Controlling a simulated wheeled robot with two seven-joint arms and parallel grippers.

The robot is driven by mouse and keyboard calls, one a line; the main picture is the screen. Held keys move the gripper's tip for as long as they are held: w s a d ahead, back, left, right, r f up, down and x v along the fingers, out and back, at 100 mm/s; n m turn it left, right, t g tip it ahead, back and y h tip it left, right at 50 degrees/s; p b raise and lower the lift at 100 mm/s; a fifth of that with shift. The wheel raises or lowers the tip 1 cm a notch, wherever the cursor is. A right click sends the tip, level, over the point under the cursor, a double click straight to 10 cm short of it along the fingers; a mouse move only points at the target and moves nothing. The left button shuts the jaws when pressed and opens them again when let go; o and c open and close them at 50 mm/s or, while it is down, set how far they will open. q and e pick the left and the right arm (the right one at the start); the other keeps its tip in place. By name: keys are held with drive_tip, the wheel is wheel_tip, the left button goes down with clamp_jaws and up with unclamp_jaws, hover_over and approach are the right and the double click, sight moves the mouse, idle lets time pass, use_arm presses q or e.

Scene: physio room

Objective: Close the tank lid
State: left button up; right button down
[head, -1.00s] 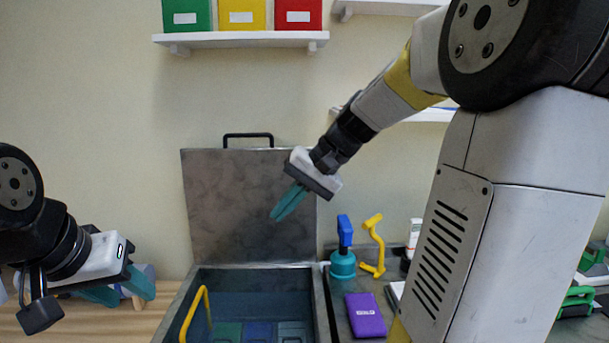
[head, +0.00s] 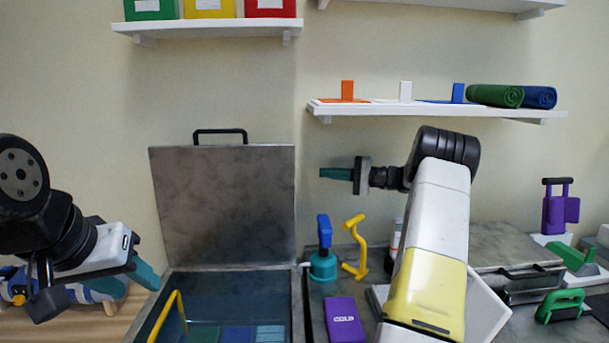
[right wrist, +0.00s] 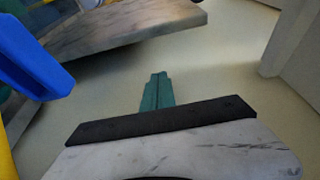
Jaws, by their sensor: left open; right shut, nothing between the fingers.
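The tank lid (head: 225,206) is a grey metal panel standing upright, hinged open at the back of the tank (head: 298,312) in the head view. A black handle (head: 220,133) is on its top edge. The open tank holds blue and green packs and a yellow hooked bar (head: 168,316). My right gripper (head: 322,173) is shut and empty, just right of the lid near its upper edge, pointing left and apart from it. Its shut teal fingers also show in the right wrist view (right wrist: 156,92). My left gripper (head: 145,279) is open, left of the tank's front part.
Shelves with bins (head: 207,27) and rolled mats (head: 495,96) hang on the wall above.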

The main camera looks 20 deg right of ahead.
sight(300, 171)
drive_tip(key=x, duration=0.9)
drive_tip(key=shift+a, duration=0.15)
drive_tip(key=s, duration=0.2)
drive_tip(key=shift+s+r, duration=0.1)
drive_tip(key=shift+s, duration=0.3)
drive_tip(key=shift+s+a, duration=0.1)
drive_tip(key=shift+s, duration=0.2)
drive_tip(key=shift+s+a, duration=0.1)
drive_tip(key=shift+s, duration=0.3)
